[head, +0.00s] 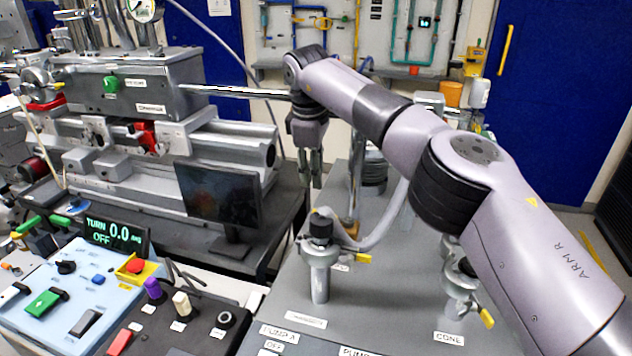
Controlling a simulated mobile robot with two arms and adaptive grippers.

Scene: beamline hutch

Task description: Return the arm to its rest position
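My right arm, marked ARM R, reaches in from the lower right across the bench. Its elbow is bent, and the forearm runs up and left to the wrist. My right gripper (311,183) hangs fingers down above the grey bench top, behind and above a silver valve post with a black knob (320,228). I see no object between its fingers. The two fingers show close together from this angle, so I cannot tell how far apart they are. My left arm and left gripper are not in view.
A dark monitor (218,195) stands left of the gripper. A silver beamline chamber (140,85) with a thin rod (235,92) is behind it. A control panel (55,290) is at lower left. A valve with a yellow handle (462,285) stands under my arm. Blue doors (545,90) are behind.

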